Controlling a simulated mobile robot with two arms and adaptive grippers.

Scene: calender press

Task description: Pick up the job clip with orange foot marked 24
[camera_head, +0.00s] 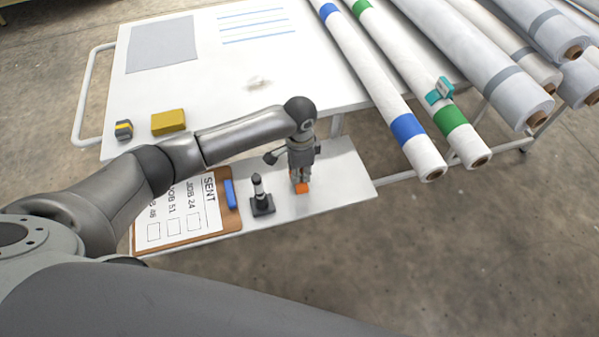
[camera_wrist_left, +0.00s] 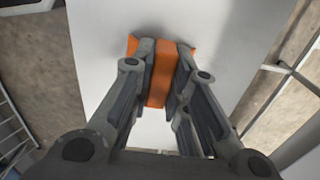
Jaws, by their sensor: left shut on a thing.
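The orange-footed clip (camera_head: 302,188) is on the white lower shelf, under my left gripper (camera_head: 300,176). In the left wrist view the orange clip (camera_wrist_left: 161,75) lies between the two fingers of my left gripper (camera_wrist_left: 160,70), which are shut on it. The fingers and palm hide much of the clip in the head view, and I cannot read a number on it. Whether its foot touches the shelf is hard to tell. My right gripper is not in view.
A dark clip (camera_head: 262,196) with a black base stands just left of my gripper. A clipboard (camera_head: 231,208) with a job list and a blue marker (camera_head: 230,193) lie further left. The shelf (camera_head: 345,175) is clear to the right. Fabric rolls (camera_head: 385,95) lie at the upper right.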

